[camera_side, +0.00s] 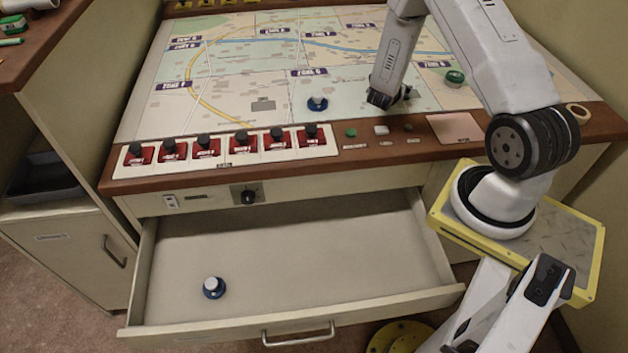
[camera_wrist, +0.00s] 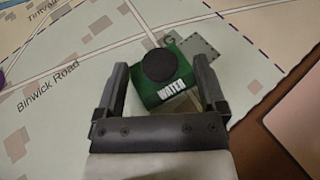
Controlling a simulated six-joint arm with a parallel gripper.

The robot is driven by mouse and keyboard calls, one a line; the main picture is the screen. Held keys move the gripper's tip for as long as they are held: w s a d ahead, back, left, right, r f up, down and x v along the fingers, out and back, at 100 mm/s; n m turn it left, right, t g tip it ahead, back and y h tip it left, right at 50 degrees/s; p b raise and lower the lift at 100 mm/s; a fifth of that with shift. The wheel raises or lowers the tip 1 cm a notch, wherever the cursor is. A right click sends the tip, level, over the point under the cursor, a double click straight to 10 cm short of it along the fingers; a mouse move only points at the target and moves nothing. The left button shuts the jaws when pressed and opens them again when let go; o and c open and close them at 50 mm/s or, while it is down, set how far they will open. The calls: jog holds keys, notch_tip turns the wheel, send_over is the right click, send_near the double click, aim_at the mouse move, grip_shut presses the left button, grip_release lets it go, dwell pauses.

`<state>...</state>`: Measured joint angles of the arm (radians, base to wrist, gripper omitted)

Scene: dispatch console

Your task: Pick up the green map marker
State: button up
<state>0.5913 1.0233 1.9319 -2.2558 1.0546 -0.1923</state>
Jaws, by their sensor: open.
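In the wrist view a green block (camera_wrist: 168,85) with a black round knob and a white WATER label is between the finger tips of my gripper (camera_wrist: 163,82). The fingers are apart, with a gap to the block on each side. In the side view my gripper (camera_side: 390,97) is low over the map, pointing down, and largely hides what is beneath it. A small green round piece (camera_side: 455,78) stands on the map to its right. I cannot tell whether this is the same piece as in the wrist view.
A tape ring (camera_side: 579,112) lies at right.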

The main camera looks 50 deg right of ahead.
dwell(0.4)
grip_shut()
jog(key=shift+r, duration=0.15)
jog(key=shift+r, duration=0.7)
jog(key=s+a+r, duration=0.9)
jog(key=s+r, duration=0.1)
jog(key=r, duration=0.1)
jog(key=shift+s+r, duration=0.15)
jog(key=shift+s, duration=0.25)
dwell(0.4)
